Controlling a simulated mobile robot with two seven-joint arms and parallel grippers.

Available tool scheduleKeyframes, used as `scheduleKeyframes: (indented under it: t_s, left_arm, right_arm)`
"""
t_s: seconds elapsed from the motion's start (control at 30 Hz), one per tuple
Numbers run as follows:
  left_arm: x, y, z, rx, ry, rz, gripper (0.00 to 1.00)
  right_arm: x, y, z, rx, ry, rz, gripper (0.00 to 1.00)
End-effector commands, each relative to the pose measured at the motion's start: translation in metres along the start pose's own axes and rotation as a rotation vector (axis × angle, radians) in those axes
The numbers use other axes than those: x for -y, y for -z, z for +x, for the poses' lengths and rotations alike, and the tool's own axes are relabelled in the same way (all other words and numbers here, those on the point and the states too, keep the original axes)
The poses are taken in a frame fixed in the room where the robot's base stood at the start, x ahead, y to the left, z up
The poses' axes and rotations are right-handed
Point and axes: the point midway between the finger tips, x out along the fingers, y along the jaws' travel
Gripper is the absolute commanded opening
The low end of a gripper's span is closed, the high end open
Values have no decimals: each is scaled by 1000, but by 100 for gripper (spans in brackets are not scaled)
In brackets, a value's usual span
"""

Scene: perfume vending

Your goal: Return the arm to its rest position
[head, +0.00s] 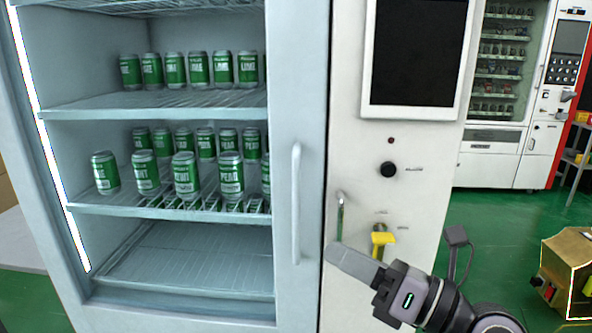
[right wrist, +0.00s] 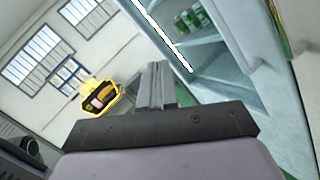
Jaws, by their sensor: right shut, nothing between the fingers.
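My right gripper (head: 336,252) is shut and empty in the head view, at the lower right of the vending cabinet's front. Its fingers point up and left, near the lower front panel. In the right wrist view the closed fingers (right wrist: 155,85) show at the middle, with nothing between them. My left gripper is not in view.
A vending cabinet (head: 300,100) holds several green cans on two shelves; its bottom shelf (head: 190,255) is bare. A vertical door handle (head: 296,200), black knob (head: 388,169) and yellow part (head: 382,239) are near my gripper. A brown box (head: 570,262) stands at right.

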Motion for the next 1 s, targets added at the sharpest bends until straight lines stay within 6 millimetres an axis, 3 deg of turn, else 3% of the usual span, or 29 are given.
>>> scheduleKeyframes:
  t_s: [0.23, 0.47, 0.57, 0.73, 0.87, 1.0]
  left_arm:
    - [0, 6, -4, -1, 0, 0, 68]
    - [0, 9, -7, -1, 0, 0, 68]
    - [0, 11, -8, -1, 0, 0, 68]
    - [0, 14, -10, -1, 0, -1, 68]
    - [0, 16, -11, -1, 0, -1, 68]
    - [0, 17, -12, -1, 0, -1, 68]
  right_arm:
    - [23, 22, -28, 222, -32, 627, 0]
    - [74, 60, -74, 487, 67, 1195, 0]
    - [98, 89, -99, 614, 145, 1435, 0]
    - [129, 159, -151, 842, 326, 1827, 0]
    - [135, 222, -193, 1016, 490, 2096, 0]
    - [127, 276, -226, 1161, 638, 2308, 0]
